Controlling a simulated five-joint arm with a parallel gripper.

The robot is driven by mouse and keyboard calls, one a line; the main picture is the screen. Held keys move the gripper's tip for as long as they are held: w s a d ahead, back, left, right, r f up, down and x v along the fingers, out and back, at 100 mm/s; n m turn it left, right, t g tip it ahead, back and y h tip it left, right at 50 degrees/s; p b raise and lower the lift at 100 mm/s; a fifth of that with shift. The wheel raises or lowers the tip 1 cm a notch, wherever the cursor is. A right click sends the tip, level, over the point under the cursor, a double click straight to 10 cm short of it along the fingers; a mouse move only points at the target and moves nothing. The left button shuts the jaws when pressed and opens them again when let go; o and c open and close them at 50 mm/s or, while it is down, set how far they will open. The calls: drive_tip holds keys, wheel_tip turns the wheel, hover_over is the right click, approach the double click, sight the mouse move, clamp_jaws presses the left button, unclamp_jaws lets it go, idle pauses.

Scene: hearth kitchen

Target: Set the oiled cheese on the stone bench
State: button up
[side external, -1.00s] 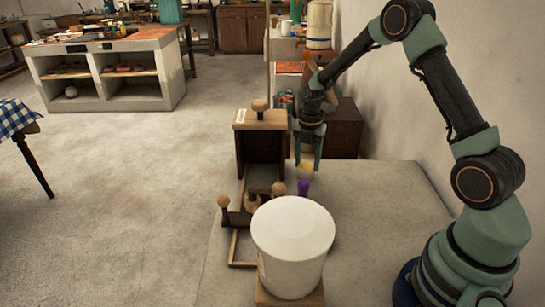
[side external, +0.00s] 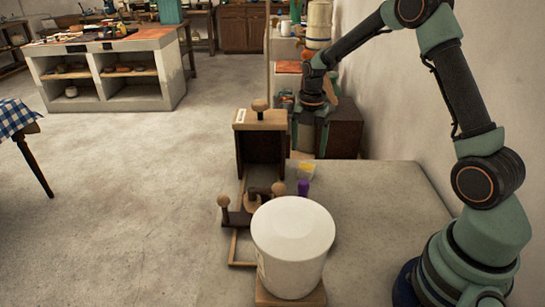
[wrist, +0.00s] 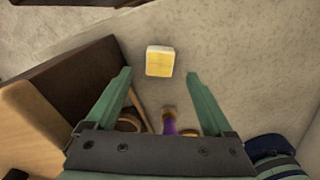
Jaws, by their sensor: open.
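The oiled cheese (side external: 306,171) is a small yellow block with a pale edge. It lies on the grey stone bench (side external: 385,225), near its far left edge, just beyond the purple-handled item. In the wrist view the cheese (wrist: 160,61) rests flat on the grey surface, clear of both fingers. My gripper (side external: 308,153) is open and empty, raised above the cheese in the side view. In the wrist view my gripper (wrist: 160,75) has its fingers spread wide, with the cheese centred beyond them.
A wooden press-like frame (side external: 262,140) with knobs stands left of the cheese. A large white tub (side external: 292,240) stands at the front. A purple-handled item (side external: 303,187) is close in front of the cheese. The bench's right part is bare, up to the wall.

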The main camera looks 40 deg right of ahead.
sight(307, 165)
drive_tip(key=s+a+r+m+t, duration=0.1)
drive_tip(key=s+a+r+m, duration=0.15)
drive_tip(key=r, duration=0.25)
drive_tip(key=s+a+r+m+t, duration=0.1)
drive_tip(key=s+a+r+m, duration=0.1)
drive_tip(key=r+m, duration=0.3)
drive_tip(key=s+a+r+m+t, duration=0.1)
drive_tip(key=s+a+r+m, duration=0.1)
drive_tip(key=r, duration=0.4)
drive_tip(key=s+a+m+t, duration=0.1)
drive_tip(key=s+a+m, duration=0.2)
drive_tip(key=s+m, duration=0.2)
drive_tip(key=s+a+r+m+t, duration=0.1)
drive_tip(key=s+a+m, duration=0.2)
drive_tip(key=m, duration=0.5)
drive_tip(key=shift+s+t, duration=0.3)
drive_tip(key=shift+s, duration=0.55)
